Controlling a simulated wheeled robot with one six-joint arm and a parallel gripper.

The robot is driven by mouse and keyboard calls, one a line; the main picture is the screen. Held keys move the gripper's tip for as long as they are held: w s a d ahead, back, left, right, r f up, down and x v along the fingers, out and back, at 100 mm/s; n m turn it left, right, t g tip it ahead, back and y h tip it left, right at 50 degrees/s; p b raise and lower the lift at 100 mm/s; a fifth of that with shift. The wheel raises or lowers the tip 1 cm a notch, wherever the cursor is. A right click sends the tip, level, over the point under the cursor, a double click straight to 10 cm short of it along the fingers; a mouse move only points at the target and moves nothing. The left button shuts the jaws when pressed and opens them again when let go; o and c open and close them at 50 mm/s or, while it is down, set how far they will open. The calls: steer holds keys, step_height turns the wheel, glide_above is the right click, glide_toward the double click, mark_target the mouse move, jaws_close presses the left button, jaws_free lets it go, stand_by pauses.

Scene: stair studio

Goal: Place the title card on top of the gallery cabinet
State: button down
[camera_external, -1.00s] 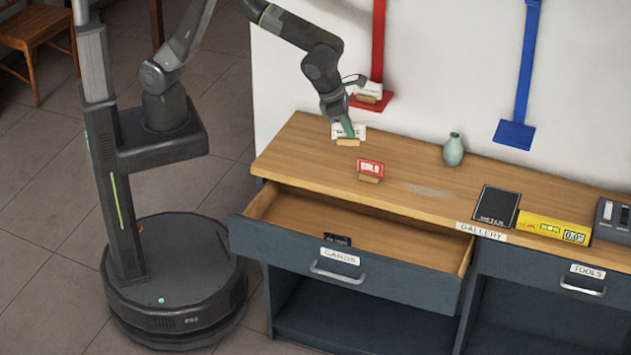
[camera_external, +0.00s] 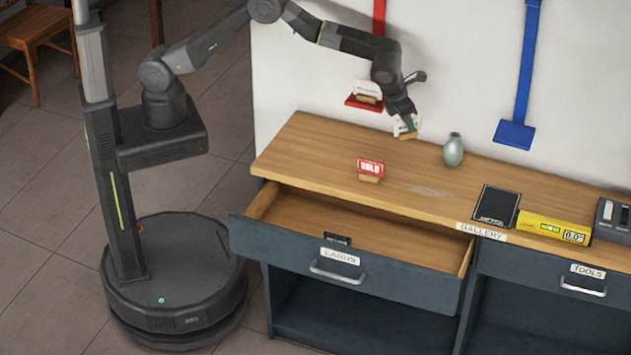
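My gripper (camera_external: 409,121) is shut on a small white card (camera_external: 400,129) with a wooden foot. The card is tilted and partly hidden by the fingers. It is over the back of the wooden top of the gallery cabinet (camera_external: 310,150), left of the vase; whether it touches the top I cannot tell. Another white card (camera_external: 367,88) on a wooden foot stands on the red wall shelf (camera_external: 362,104). A red "SOLD" card (camera_external: 370,167) on a wooden foot stands on the cabinet top. The print on the white cards is too small to read.
A green vase (camera_external: 453,150) stands right of my gripper. A black pad (camera_external: 495,206), a yellow box (camera_external: 553,228) and a grey device (camera_external: 612,218) are farther right. The cards drawer (camera_external: 340,268) is open, with a small dark card inside. The blue shelf (camera_external: 514,135) is empty.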

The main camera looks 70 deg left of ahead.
step_height(320, 180, down, 10)
steer(key=shift+r+p, duration=0.15)
steer(key=shift+p, duration=0.5)
steer(key=c, duration=1.6)
jaws_free()
steer(key=shift+r, duration=0.1)
steer(key=b+v, duration=0.1)
steer(key=v, duration=1.1)
steer(key=shift+o, duration=0.3)
steer(key=shift+r, duration=0.1)
